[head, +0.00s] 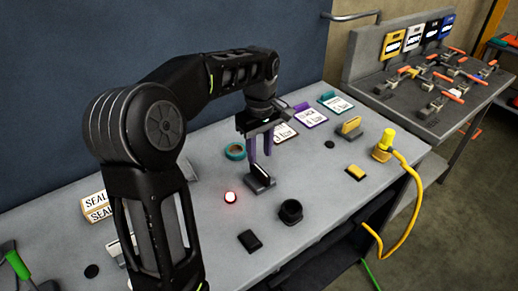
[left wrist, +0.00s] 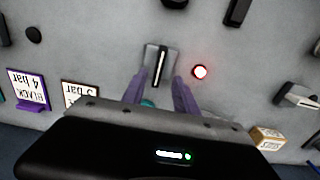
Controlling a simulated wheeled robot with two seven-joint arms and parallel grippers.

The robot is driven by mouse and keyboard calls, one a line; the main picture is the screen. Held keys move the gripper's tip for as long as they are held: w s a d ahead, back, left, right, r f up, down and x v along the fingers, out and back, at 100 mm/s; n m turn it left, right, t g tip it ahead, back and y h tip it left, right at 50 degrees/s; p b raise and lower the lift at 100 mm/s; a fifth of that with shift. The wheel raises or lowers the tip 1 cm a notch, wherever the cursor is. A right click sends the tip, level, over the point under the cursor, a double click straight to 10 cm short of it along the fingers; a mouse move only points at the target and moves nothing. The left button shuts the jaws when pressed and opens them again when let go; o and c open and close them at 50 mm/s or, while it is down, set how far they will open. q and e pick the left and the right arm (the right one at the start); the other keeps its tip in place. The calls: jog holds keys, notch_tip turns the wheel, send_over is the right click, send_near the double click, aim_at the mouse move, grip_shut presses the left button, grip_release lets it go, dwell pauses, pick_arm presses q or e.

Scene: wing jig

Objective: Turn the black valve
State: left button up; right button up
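The black valve (head: 262,183) appears to be the upright black paddle on a grey base in the middle of the bench. In the left wrist view the valve (left wrist: 160,60) shows as a dark bar with a light top edge on its grey plate. My left gripper (head: 260,160) has purple fingers pointing down just above the valve. The fingers (left wrist: 158,88) are apart with nothing between them, and the paddle lies ahead of and between their tips in the wrist view. I cannot tell whether they touch it. My right gripper is not in view.
A red lit button (head: 230,197) is close beside the valve. A black round knob (head: 290,211) and black block (head: 250,240) are nearer the front edge. A teal ring (head: 235,152), label cards (head: 311,115), a yellow paddle (head: 350,127) and a yellow hose plug (head: 384,146) stand around.

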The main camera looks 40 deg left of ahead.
aim_at(260, 170)
pick_arm(q)
jog(key=shift+w+a, duration=0.2)
jog(key=shift+s+d+r, duration=0.2)
jog(key=shift+w+a+f, duration=0.1)
jog(key=shift+f, duration=0.15)
notch_tip(260, 170, down, 8)
jog(key=shift+r+p, duration=0.25)
jog(key=shift+p, duration=0.3)
grip_shut()
